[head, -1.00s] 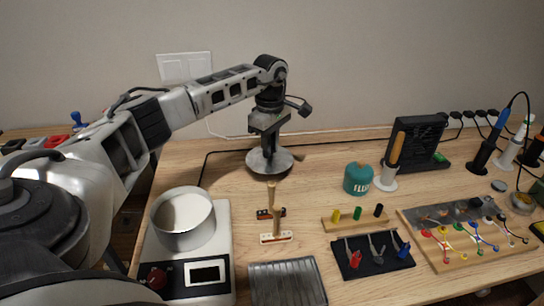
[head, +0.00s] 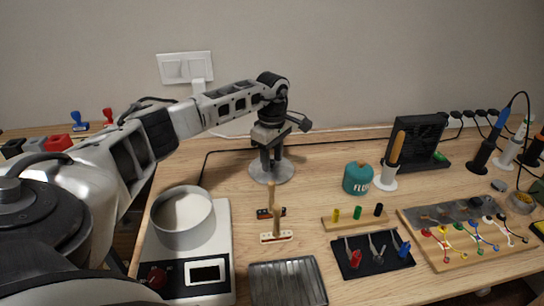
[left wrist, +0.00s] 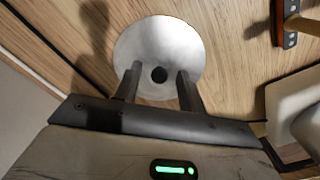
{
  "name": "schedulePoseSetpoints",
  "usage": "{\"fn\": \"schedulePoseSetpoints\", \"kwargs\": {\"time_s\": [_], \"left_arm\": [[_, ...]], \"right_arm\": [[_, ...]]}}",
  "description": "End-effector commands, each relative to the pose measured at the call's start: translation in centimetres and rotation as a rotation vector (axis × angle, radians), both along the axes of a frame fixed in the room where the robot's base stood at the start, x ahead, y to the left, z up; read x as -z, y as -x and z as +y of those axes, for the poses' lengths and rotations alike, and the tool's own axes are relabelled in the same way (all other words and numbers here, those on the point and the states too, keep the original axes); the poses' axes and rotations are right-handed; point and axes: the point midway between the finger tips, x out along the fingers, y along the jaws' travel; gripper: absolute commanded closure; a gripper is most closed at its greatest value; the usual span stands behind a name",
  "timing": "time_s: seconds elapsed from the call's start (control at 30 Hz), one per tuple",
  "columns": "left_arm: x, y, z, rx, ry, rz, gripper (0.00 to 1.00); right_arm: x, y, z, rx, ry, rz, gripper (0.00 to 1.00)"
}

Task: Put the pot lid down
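The pot lid (head: 285,172), a shiny round metal disc, lies on the wooden table behind the pot. In the left wrist view the lid (left wrist: 135,50) shows from above, with a dark round knob at its centre. My left gripper (head: 270,163) points down just over the lid. In the left wrist view its two fingers (left wrist: 158,78) stand apart, with the knob between their tips and a gap on either side. The silver pot (head: 183,219) stands uncovered on a white scale-like device at the front left. My right gripper is not in view.
Two wooden-handled tools (head: 277,222) stand in front of the lid. A teal flux jar (head: 357,179) is to its right. A ribbed metal tray (head: 287,283) lies at the front. The table between lid and jar is clear.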

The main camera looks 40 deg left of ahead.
Motion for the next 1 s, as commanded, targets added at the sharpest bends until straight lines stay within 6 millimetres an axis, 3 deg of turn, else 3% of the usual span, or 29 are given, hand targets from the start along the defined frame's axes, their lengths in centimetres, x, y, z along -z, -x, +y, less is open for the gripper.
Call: {"fn": "schedulePoseSetpoints", "kwargs": {"time_s": [0.23,0.7,1.0], "left_arm": [[-1.1,-0.1,0.0,0.0,0.0,-0.003,0.6],[-10.4,-0.1,0.0,0.0,0.0,-0.005,0.6],[-12.4,0.0,0.0,0.0,0.0,0.0,0.6]], "right_arm": [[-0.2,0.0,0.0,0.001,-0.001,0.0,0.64],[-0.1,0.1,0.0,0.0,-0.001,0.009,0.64],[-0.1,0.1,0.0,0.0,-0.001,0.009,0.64]]}}
